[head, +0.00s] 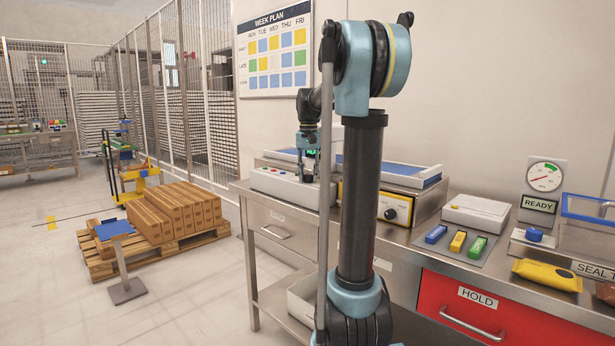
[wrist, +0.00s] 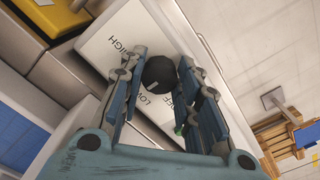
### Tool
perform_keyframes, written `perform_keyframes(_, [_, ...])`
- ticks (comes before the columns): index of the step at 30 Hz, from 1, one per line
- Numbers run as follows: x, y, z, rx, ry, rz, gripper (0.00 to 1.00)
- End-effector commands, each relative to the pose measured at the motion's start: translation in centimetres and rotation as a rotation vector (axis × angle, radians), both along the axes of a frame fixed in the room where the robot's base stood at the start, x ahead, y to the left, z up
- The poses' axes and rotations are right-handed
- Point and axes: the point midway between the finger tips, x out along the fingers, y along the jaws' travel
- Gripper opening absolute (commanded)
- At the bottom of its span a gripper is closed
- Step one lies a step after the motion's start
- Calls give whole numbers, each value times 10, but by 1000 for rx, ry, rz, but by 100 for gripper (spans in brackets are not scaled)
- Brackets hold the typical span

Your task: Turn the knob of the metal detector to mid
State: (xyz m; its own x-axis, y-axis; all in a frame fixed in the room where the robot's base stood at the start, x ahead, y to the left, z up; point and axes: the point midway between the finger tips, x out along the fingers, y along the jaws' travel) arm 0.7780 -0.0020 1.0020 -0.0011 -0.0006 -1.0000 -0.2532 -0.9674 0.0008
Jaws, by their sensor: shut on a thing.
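The metal detector's pale casing (head: 283,188) stands on the steel bench in the head view, partly hidden behind my arm. Its panel (wrist: 105,42) in the wrist view carries the words HIGH and LOW, and a third label that looks like OFF. A round black knob (wrist: 158,73) sits between the two fingers of my gripper (wrist: 161,60), which is shut on it. A small pale mark shows on the knob's lower edge, on the side of LOW. In the head view my gripper (head: 306,168) points down at the casing, and the knob is hidden there.
A yellow-fronted device (head: 374,203) with a dial stands just right of the detector on the bench. Blue, yellow and green blocks (head: 457,242) lie farther right. A pallet of cartons (head: 172,222) stands on the floor at left, with a small blue-topped stand (head: 116,230) beside it.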

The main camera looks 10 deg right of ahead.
Motion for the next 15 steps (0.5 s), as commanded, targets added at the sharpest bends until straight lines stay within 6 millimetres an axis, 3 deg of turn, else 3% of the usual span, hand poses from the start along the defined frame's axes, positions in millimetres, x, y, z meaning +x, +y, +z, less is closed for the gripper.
perform_keyframes(15, [1,1,0,0,-1,-353,6])
